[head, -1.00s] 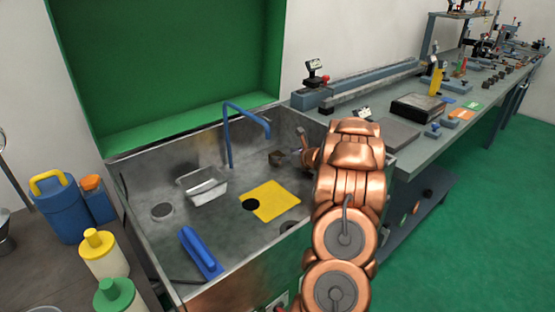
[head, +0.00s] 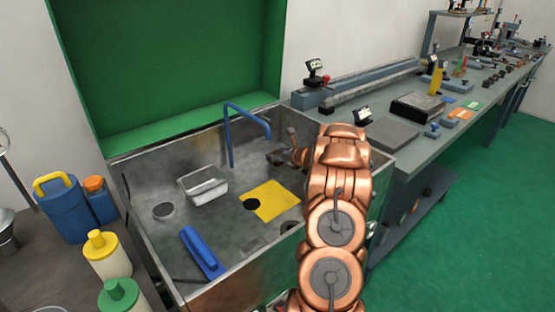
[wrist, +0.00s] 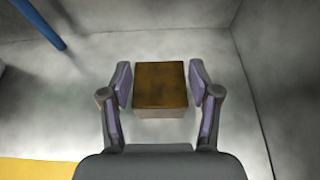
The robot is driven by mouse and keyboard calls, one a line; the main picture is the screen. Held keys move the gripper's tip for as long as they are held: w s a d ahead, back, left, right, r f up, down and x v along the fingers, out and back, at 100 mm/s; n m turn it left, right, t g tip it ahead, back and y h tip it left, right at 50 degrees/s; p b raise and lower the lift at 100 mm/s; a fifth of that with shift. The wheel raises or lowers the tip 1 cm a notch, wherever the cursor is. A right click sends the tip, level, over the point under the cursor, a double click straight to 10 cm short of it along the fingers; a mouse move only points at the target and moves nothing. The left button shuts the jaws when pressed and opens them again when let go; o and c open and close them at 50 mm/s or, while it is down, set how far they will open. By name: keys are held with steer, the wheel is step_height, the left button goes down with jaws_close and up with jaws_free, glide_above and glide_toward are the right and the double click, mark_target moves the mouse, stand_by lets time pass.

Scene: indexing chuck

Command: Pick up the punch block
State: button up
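The punch block, a brown-topped block with paler sides (wrist: 160,85), rests on the sink floor in the wrist view. My gripper (wrist: 160,80) is open, with one finger on each side of the block and a small gap on both sides. In the head view the block (head: 274,159) is a small dark shape near the sink's back right, partly hidden by my gripper (head: 283,152). Whether the fingers are low enough to flank its full height I cannot tell.
The metal sink (head: 150,235) has walls close around the block. A blue faucet (head: 229,135) rises to its left. A yellow mat (head: 280,197), a small metal tray (head: 204,187) and a blue-handled tool (head: 201,252) lie in the sink. A grey workbench (head: 408,155) stands to the right.

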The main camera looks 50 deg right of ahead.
jaws_close()
steer(key=shift+r, duration=0.1)
stand_by(0.5)
